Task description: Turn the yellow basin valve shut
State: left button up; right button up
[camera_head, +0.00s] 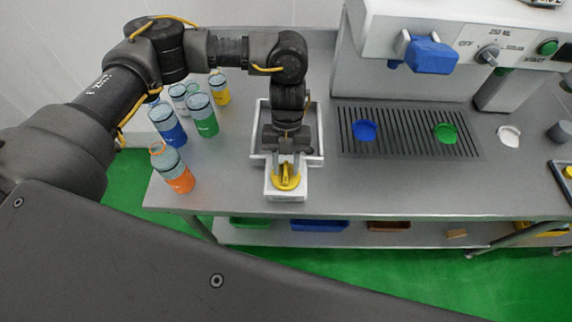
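The yellow basin valve (286,183) sits on a white block (287,197) at the front of the grey-white basin (316,130), near the counter's front edge. My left gripper (287,170) points down at the valve, with its light fingertips at the valve's far side and the yellow handle between or just in front of them. Whether the fingers press on the handle is too small to tell. The gripper and wrist hide much of the basin and part of the valve. My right gripper is not in view.
Several bottles with coloured contents, including an orange one (174,170) and a green one (203,116), stand left of the basin under my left arm. A drip grate (395,145) with blue and green discs lies to the right, below the machine (440,30). The front counter right of the valve is clear.

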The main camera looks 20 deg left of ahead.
pick_arm(q)
jog(key=d+b+v, duration=0.1)
jog(key=b+v, duration=0.1)
jog(key=v, duration=0.8)
jog(key=shift+a+b, duration=0.3)
jog(key=shift+a, duration=0.15)
jog(key=shift+r, duration=0.1)
